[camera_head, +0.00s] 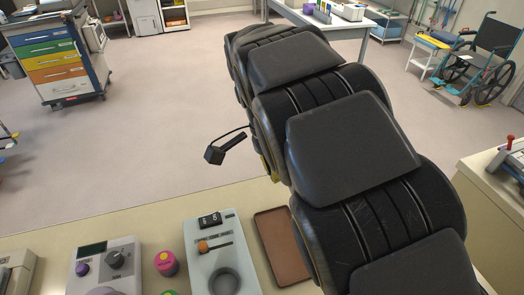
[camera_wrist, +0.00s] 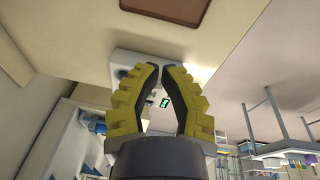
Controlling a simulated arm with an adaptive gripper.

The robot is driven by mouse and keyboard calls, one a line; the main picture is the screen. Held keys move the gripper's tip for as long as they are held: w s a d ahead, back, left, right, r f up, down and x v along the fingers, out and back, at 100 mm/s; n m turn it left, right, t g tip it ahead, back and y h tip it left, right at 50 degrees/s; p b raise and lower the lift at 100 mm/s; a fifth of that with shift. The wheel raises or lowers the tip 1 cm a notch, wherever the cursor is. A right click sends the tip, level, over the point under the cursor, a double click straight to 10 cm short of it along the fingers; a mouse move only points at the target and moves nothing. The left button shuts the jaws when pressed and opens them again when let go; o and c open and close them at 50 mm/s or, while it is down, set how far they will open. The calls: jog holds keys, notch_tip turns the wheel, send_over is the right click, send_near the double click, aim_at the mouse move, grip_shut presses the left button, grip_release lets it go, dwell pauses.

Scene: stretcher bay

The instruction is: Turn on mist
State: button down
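A pale device (camera_head: 211,262) with a black "8" display (camera_head: 210,220), an orange-knobbed lever (camera_head: 203,246) and a round grey well (camera_head: 224,283) stands on the counter in the head view; I cannot tell for sure that it is the mist unit. My gripper (camera_wrist: 161,68) shows in the wrist view as two yellow fingers with dark pads. A narrow gap runs between them with nothing held, and the fingertips are close together. In the head view my arm hides the gripper. A white body shows behind the fingers in the wrist view; I cannot tell what it is.
A brown tray (camera_head: 272,232) lies right of the pale device, beside my arm. A grey dial unit (camera_head: 105,268) and a pink-topped round item (camera_head: 166,262) stand to its left. A drawer cart (camera_head: 58,62) and a wheelchair (camera_head: 487,62) are farther off. The floor between is clear.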

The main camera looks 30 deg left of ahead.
jog(key=m, duration=0.1)
send_over(219, 218)
jog(key=s+a, duration=0.2)
notch_tip(219, 218, down, 6)
jog(key=shift+w+f+y, duration=0.1)
jog(key=shift+f+y, duration=0.05)
jog(key=shift+y, duration=0.25)
jog(key=shift+d+f, duration=0.1)
jog(key=f, duration=0.4)
jog(key=w+d+f, duration=0.1)
jog(key=f, duration=0.8)
jog(key=shift+w+d+f, duration=0.3)
jog(key=shift+f, duration=0.05)
